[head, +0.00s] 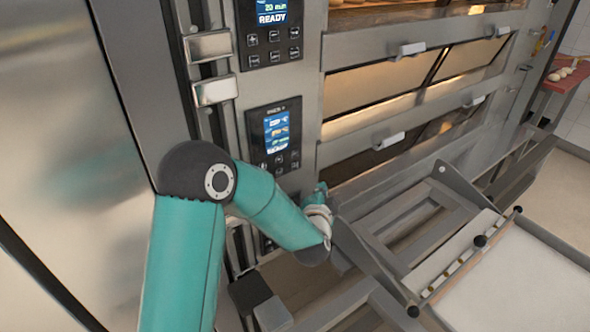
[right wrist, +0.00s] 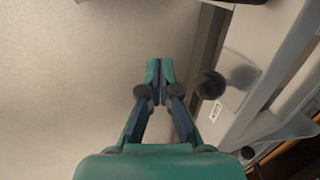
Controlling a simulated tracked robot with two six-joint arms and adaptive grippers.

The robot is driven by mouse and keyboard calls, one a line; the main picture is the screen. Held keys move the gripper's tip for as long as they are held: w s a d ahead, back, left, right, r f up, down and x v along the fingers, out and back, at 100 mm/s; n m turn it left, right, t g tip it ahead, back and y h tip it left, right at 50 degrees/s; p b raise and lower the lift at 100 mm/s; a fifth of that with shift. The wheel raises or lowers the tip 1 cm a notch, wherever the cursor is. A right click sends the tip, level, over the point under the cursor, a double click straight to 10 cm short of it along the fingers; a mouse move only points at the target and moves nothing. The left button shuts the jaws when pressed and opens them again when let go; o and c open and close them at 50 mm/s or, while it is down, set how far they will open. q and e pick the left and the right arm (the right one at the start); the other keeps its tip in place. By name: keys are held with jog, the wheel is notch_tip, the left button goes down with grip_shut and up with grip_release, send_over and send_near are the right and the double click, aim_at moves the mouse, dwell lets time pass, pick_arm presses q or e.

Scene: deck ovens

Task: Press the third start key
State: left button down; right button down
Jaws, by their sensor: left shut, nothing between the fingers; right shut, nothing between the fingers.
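My right gripper (right wrist: 160,72) is shut and empty in the right wrist view.
Oven doors with handles (head: 388,140) stack right of the panels. A metal loader frame (head: 385,225) with a pale board (head: 515,285) stands in front, close to the left wrist. A dark knob (right wrist: 211,84) lies right of the right fingers. A red table (head: 565,82) is far right.

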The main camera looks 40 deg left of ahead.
pick_arm(q)
send_near(300, 164)
jog(key=shift+w+a+f, duration=0.2)
jog(key=shift+w+f, duration=0.05)
jog(key=shift+w, duration=0.55)
jog(key=shift+w+a+f, duration=0.25)
jog(key=shift+w, duration=0.5)
jog(key=shift+w+a+f, duration=0.2)
jog(key=shift+w+f, duration=0.05)
jog(key=shift+w, duration=0.55)
jog(key=shift+a, duration=0.1)
jog(key=shift+w+a, duration=0.1)
jog(key=shift+a, duration=0.2)
jog(key=shift+w+a+r+b, duration=0.1)
jog(key=shift+a+b, duration=0.25)
jog(key=shift+a, duration=0.05)
dwell(0.4)
dwell(0.3)
jog(key=shift+s+d, duration=0.25)
jog(key=shift+d, duration=0.55)
